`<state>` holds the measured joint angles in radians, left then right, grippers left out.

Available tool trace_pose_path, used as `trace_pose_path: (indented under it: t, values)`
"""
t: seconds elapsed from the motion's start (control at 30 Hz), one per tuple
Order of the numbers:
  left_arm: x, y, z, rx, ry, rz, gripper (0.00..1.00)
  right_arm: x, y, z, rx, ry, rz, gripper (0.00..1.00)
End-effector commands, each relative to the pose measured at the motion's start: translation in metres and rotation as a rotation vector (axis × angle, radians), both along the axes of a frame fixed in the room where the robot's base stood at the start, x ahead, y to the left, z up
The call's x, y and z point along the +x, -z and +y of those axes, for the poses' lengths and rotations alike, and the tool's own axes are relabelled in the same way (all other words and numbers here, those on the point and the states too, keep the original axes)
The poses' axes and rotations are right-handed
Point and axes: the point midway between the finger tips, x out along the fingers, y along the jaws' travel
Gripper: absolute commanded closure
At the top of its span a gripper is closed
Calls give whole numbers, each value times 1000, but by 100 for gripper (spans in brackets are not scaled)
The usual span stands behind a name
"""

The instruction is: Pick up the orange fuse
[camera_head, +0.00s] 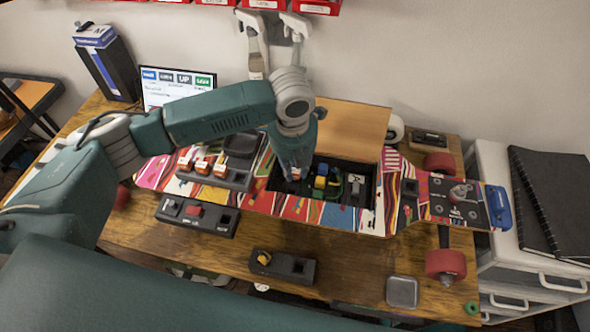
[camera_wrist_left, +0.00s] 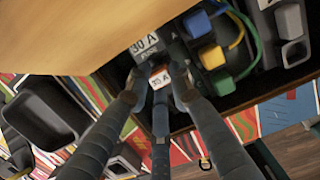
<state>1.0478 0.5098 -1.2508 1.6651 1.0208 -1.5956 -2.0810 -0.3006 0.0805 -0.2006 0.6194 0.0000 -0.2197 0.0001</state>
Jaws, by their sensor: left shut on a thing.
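My left gripper (camera_head: 292,165) reaches down into the left end of the open compartment (camera_head: 362,215) in the patterned skateboard (camera_head: 255,203). In the left wrist view its fingers (camera_wrist_left: 158,92) are shut around a small orange fuse (camera_wrist_left: 159,77) with a white label. The fuse sits low at the compartment's left end, beside a grey block marked 30 A (camera_wrist_left: 146,44); I cannot tell whether it is clear of its socket. Orange fuses with white tops (camera_head: 203,166) stand in a dark holder (camera_head: 212,179) to the left. My right gripper is not in view.
The raised wooden lid (camera_head: 350,130) stands behind the compartment. Blue (camera_wrist_left: 197,24), yellow (camera_wrist_left: 211,56) and green (camera_wrist_left: 222,82) connectors with wires are close to the fingers. Dark holders (camera_head: 197,215) and (camera_head: 283,267) lie on the table in front.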

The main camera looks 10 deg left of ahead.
Motion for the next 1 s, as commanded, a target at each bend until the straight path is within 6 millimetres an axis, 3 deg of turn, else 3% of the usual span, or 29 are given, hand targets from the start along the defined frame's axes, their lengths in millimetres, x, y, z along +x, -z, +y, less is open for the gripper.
trace_pose_path:
  t: [0.23,0.7,1.0]
  values:
    - [3,-41,0,-1,-1,-9,97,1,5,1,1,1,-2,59]
    - [2,-155,-1,-1,0,-7,97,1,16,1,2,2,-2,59]
    - [1,-189,0,-1,0,-3,97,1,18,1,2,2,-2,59]
